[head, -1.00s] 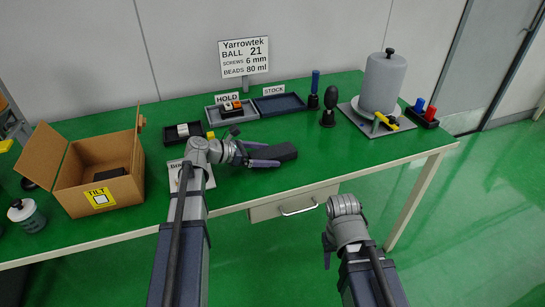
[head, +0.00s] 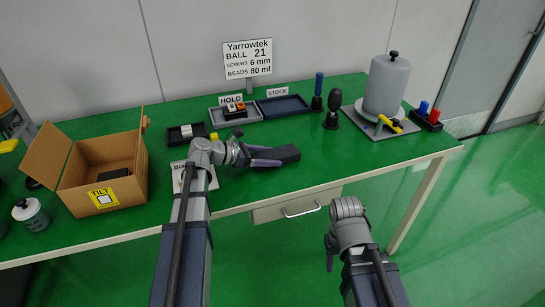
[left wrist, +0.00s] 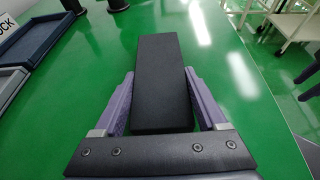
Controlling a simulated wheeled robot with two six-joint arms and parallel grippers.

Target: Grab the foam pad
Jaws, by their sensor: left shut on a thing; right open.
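The foam pad is a black rectangular block (head: 280,154) near the front of the green table, in the middle of the head view. My left gripper (head: 265,157) is shut on it, with purple fingers along its two sides. In the left wrist view the foam pad (left wrist: 162,80) lies lengthwise between the fingers of the gripper (left wrist: 157,105) and sticks out past their tips. I cannot tell whether the pad touches the table. My right arm is in front of the table at the lower right; its gripper (head: 330,250) is open and empty.
An open cardboard box (head: 104,185) stands at the left. Behind the pad are a grey HOLD tray (head: 216,116) and a dark STOCK tray (head: 284,106). A grey cylinder (head: 386,85) stands on a plate at the right.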

